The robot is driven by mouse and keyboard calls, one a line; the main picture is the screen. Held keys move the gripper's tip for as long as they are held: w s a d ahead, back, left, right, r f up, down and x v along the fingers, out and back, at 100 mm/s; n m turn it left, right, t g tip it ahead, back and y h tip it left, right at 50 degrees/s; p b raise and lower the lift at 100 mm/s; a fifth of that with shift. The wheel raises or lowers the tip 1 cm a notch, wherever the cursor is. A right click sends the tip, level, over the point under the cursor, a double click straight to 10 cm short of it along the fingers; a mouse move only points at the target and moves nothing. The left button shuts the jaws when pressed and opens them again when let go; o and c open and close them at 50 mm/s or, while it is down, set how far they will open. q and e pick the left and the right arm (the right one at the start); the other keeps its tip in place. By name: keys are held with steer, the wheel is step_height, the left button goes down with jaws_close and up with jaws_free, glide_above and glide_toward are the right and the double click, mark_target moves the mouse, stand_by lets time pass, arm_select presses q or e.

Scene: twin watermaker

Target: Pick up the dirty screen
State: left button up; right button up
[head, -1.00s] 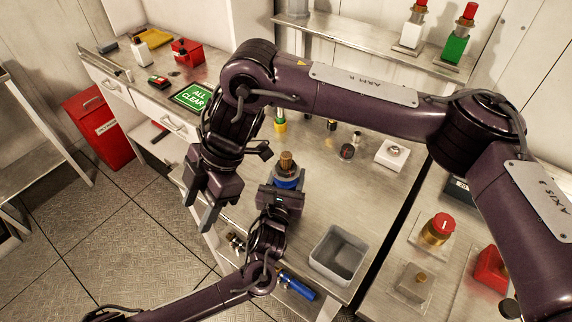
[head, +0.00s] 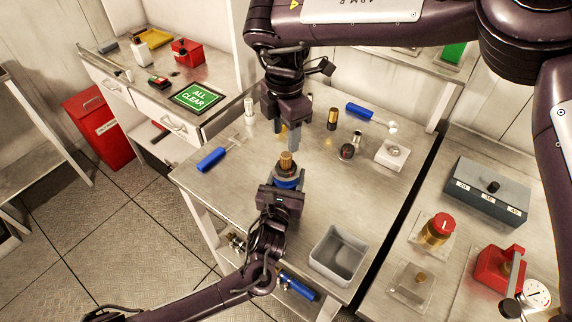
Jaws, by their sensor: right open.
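A brown, ridged cylinder (head: 286,160), which looks like the dirty screen, stands upright in a round holder with a blue band (head: 288,181) on the steel bench. My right gripper (head: 284,137) is open and points down, just above and behind the screen in the picture, apart from it as far as I can tell. My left gripper (head: 281,197) is low at the near side of the blue-banded holder. Its fingertips are hidden, so I cannot tell whether it grips the holder.
An empty grey bin (head: 339,255) stands at the bench's front right. A blue-handled tool (head: 213,158) lies to the left; another (head: 362,111) lies at the back. A black-and-gold cylinder (head: 333,118), dark round part (head: 347,151) and white block (head: 392,153) stand right of my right gripper.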

mark_target(286, 154)
steer(key=f, duration=0.7)
steer(key=shift+s+d+f, duration=0.1)
steer(key=shift+s+f, duration=0.05)
steer(key=shift+s, duration=0.05)
steer(key=shift+c, duration=0.4)
steer(key=c, duration=0.9)
step_height(286, 154, up, 10)
steer(key=shift+r, duration=0.1)
steer(key=shift+c, duration=0.2)
